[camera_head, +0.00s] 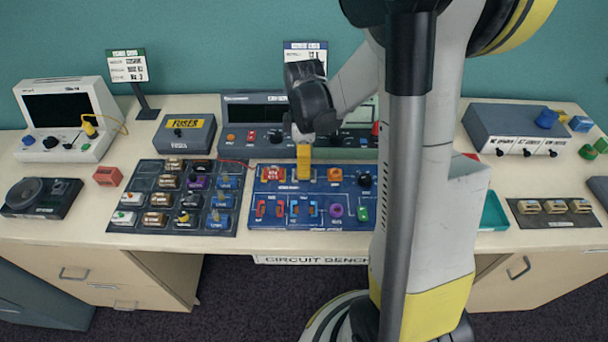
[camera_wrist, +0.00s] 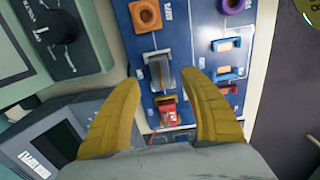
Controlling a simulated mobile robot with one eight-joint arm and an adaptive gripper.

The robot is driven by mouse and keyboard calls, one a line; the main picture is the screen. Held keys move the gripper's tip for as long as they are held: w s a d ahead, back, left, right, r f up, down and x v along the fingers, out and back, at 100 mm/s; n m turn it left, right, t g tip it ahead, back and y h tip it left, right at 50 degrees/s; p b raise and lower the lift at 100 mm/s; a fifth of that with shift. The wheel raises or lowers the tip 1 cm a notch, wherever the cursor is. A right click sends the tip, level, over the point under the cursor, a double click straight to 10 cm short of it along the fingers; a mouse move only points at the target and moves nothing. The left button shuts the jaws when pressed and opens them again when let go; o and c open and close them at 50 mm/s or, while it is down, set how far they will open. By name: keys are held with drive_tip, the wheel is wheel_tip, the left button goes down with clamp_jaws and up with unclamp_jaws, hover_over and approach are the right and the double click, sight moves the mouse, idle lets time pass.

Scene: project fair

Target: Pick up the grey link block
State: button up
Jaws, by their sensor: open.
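The grey link block (camera_wrist: 161,76) sits on the blue circuit board (camera_wrist: 188,35) in the wrist view, between an orange block (camera_wrist: 145,15) and a red block (camera_wrist: 167,112). My gripper (camera_wrist: 162,82) is open, with one yellow finger to each side of the grey block in the picture. No contact shows. In the head view my gripper (camera_head: 304,177) points down over the back row of the blue board (camera_head: 262,216) and hides the grey block. The red block (camera_head: 272,174) is left of it and the orange block (camera_head: 335,174) is right.
A grey instrument (camera_head: 258,112) stands behind the board. A dark tray of fuse blocks (camera_head: 130,172) lies to the left. A teal tray (camera_head: 493,212) is on the right, partly behind my arm. The bench's front edge (camera_head: 270,250) is mostly clear.

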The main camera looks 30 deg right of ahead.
wheel_tip(320, 180, down, 4)
drive_tip(key=shift+f+b, duration=0.1)
drive_tip(key=shift+b, duration=0.65)
clamp_jaws()
drive_tip(key=shift+r, duration=0.25)
wheel_tip(320, 180, up, 5)
drive_tip(key=shift+s+f+p, duration=0.15)
drive_tip(key=shift+f+p, duration=0.05)
drive_tip(key=shift+p, duration=1.05)
drive_tip(key=s+d+r+p, duration=0.5)
drive_tip(key=s+d+r, duration=0.1)
drive_tip(key=s+r, duration=0.3)
drive_tip(key=shift+s, duration=0.35)
drive_tip(key=shift+d+r, duration=0.1)
